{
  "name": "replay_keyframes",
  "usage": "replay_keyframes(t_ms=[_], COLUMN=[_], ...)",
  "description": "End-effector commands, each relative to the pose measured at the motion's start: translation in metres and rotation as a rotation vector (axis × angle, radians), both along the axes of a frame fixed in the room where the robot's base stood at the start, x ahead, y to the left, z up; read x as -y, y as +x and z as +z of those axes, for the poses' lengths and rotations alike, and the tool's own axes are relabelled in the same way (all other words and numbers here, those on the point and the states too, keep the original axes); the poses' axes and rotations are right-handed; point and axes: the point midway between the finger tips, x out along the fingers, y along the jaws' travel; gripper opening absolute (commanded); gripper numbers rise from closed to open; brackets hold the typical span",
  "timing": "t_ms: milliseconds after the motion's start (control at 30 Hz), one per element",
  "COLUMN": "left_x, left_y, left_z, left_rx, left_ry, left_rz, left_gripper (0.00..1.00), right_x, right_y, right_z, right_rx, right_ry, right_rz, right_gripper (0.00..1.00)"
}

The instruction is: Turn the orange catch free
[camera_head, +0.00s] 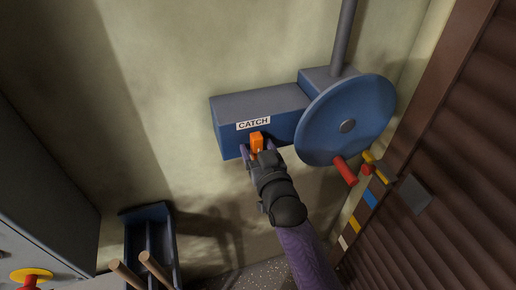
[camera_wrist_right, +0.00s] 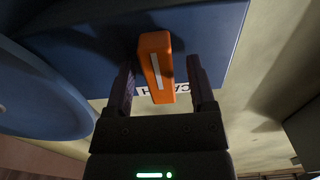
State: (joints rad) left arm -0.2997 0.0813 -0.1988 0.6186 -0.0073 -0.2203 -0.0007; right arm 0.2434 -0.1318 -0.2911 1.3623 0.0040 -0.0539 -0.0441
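The orange catch (camera_head: 257,142) is on the front of the blue box (camera_head: 285,127), just below a white label reading CATCH (camera_head: 253,124). In the right wrist view the orange catch (camera_wrist_right: 155,66) is a bar with a white stripe, lying between my two fingers. My right gripper (camera_head: 258,150) is at the catch and open around it. In the wrist view the right gripper's fingers (camera_wrist_right: 160,85) stand one on each side, with a gap on both sides of the bar. My left gripper is not in view.
A large blue wheel (camera_head: 340,110) with a red handle (camera_head: 345,169) is right of the box. A brown slatted shutter (camera_head: 460,180) is at the right, with a coloured strip beside it. A blue holder (camera_head: 148,215) with wooden handles stands lower left, near a grey cabinet (camera_head: 40,200).

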Motion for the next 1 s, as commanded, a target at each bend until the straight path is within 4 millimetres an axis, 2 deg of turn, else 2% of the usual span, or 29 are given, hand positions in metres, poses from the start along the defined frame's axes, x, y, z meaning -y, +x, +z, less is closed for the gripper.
replay_keyframes(t_ms=[267,367,600,700,800,1000], left_x=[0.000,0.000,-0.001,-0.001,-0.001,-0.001], left_y=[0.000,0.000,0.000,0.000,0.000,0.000], left_z=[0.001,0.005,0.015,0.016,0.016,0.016], left_rx=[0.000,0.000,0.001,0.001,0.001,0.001], left_ry=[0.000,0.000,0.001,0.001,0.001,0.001], left_rz=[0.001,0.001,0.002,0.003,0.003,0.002], left_gripper=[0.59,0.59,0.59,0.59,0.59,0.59], right_x=[0.001,0.005,0.023,0.028,0.030,0.031], right_y=[-0.002,-0.015,-0.069,-0.085,-0.093,-0.094], right_z=[0.001,0.001,0.001,0.000,0.001,0.001], right_rx=[0.002,0.000,-0.002,-0.001,0.001,0.002], right_ry=[0.000,-0.001,-0.002,-0.001,-0.001,0.000], right_rz=[0.000,0.000,0.000,0.000,0.000,0.000], right_gripper=[0.71,0.71,0.71,0.71,0.71,0.71])
